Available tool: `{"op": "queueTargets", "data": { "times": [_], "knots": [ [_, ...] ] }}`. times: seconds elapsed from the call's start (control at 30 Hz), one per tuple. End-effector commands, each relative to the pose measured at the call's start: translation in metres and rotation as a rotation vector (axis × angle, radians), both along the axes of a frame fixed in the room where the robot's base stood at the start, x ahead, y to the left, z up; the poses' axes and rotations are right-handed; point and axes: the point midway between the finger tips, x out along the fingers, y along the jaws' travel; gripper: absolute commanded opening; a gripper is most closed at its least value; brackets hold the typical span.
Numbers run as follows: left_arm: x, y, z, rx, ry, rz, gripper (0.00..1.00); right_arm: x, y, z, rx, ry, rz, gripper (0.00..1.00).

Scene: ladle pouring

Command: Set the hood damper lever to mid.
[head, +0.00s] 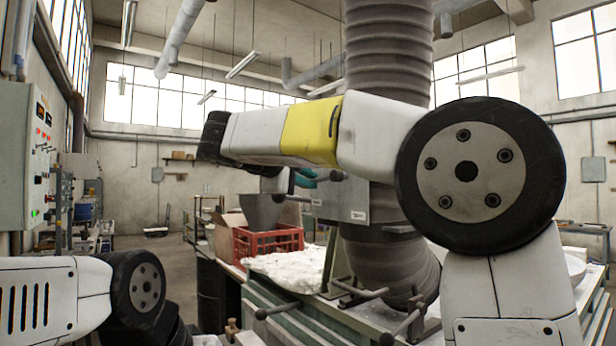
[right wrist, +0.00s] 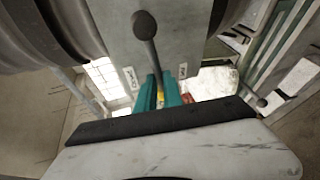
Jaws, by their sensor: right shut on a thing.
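The damper plate (right wrist: 165,35) is a grey metal panel on the big ribbed duct (head: 390,250); the plate also shows in the head view (head: 345,202), partly behind my right arm. The dark damper lever (right wrist: 152,50) runs from a round dark end on the plate down to my right gripper (right wrist: 160,92). The gripper's teal fingers are shut on the lever's far end, with a bit of yellow between them. In the head view, the teal gripper (head: 306,178) is mostly hidden. My left gripper is out of sight.
A red crate (head: 268,243) with a grey hopper-like container (head: 262,212) stands left of the duct. A white crumpled sheet (head: 285,266) lies beside it on the bench. Dark-knobbed rods (head: 322,303) stick out low in front. A control cabinet (head: 30,155) stands at far left.

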Motion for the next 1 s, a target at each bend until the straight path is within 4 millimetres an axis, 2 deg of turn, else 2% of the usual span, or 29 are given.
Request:
{"op": "queueTargets", "data": {
  "times": [0.6,1.0],
  "knots": [
    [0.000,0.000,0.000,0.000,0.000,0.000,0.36,-0.009,-0.006,-0.033,-0.286,0.396,-0.001,0.00],
    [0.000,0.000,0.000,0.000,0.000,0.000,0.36,-0.014,-0.010,-0.041,-0.376,0.517,0.000,0.00]
  ]
}}
